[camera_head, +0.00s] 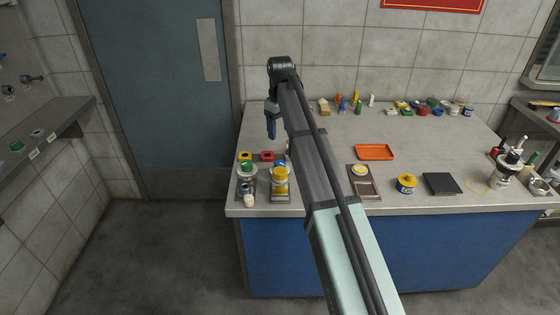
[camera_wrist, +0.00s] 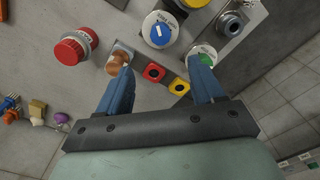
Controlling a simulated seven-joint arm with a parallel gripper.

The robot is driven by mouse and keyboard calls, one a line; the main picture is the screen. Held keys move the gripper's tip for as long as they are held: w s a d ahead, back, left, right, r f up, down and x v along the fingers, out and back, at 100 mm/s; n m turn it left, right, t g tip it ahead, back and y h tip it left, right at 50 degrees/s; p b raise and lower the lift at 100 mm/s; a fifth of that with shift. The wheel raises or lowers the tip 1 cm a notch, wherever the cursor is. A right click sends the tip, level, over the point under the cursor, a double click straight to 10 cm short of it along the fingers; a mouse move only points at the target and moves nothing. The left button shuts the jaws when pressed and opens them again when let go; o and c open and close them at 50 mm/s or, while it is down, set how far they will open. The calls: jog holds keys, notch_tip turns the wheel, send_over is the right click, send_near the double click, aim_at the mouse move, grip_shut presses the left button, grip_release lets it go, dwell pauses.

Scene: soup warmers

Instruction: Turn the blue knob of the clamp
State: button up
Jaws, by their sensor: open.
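The blue knob (camera_wrist: 160,34) is round with a white line and sits on a white dial at the top middle of the wrist view. In the head view a small patch of the blue knob (camera_head: 281,163) shows at the left front of the table, above a yellow part. My gripper (camera_wrist: 161,65) is open and empty, its two blue fingers apart. The blue knob lies beyond the fingertips and nothing touches it. In the head view my gripper (camera_head: 271,127) hangs above the left side of the table. The clamp's body is only partly visible.
A green knob (camera_wrist: 203,50) is close to the right finger. A red knob (camera_wrist: 73,48), an orange-brown knob (camera_wrist: 117,60), a red block (camera_wrist: 154,72) and a yellow block (camera_wrist: 179,86) are nearby.

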aim_at(280, 163)
notch_tip(280, 163, down, 14)
jog(key=n, duration=0.6)
jog(key=shift+r, duration=0.1)
dwell(0.4)
jog(key=c, duration=1.1)
